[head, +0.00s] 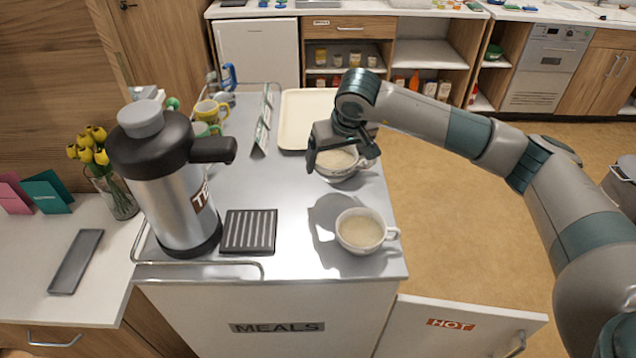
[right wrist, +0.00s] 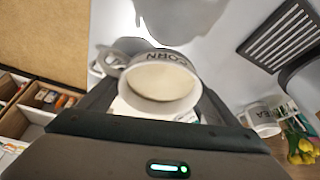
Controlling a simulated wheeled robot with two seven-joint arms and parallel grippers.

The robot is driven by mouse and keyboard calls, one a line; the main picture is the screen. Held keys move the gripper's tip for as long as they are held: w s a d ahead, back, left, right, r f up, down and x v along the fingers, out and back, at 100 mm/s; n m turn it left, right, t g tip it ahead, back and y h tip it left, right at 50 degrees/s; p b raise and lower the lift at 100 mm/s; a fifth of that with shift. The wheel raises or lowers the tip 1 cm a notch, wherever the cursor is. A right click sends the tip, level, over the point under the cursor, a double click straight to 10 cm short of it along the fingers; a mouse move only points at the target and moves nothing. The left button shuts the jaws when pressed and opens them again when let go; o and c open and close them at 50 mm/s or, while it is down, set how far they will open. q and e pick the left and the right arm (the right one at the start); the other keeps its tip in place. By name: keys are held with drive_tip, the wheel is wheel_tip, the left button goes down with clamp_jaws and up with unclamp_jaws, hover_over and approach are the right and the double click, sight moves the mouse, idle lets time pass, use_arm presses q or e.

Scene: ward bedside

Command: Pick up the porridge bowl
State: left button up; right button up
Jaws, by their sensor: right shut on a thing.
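Two white handled bowls with pale beige contents are at the right side of the steel cart top. The farther bowl (head: 338,163) is between the fingers of my right gripper (head: 341,157), which is shut on it from above. In the right wrist view the held bowl (right wrist: 161,86) is upright, with dark lettering on its side that I cannot read surely. I cannot tell whether its base touches the cart. The nearer bowl (head: 361,231) stands free, its handle to the right. My left gripper is out of view.
A cream tray (head: 304,110) lies behind the held bowl. A large steel flask (head: 172,180) and a dark slotted drip tray (head: 249,231) stand at the left. Mugs (head: 207,112) and a folded card stand (head: 264,122) are farther back. An open door marked HOT (head: 455,328) juts out at the front right.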

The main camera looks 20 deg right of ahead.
sight(350, 148)
drive_tip(key=d+r, duration=0.1)
drive_tip(key=d+b, duration=0.1)
drive_tip(key=d, duration=0.1)
drive_tip(key=w+d+r, duration=0.1)
drive_tip(key=shift+d+r+b, duration=0.3)
drive_tip(key=shift+r, duration=0.05)
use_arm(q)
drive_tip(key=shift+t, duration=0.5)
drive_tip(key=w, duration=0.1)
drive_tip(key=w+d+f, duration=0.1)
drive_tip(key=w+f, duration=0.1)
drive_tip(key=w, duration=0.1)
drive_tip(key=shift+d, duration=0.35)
use_arm(e)
drive_tip(key=shift+w+d+r, duration=0.15)
drive_tip(key=shift+d+r, duration=0.45)
drive_tip(key=shift+d, duration=0.2)
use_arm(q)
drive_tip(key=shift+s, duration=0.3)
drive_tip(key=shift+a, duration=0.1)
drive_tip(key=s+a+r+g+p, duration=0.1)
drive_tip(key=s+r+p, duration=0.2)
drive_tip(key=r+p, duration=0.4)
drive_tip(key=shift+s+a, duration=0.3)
use_arm(e)
drive_tip(key=s+a+r, duration=0.5)
drive_tip(key=s+a, duration=0.5)
drive_tip(key=s, duration=0.3)
drive_tip(key=shift+s, duration=0.2)
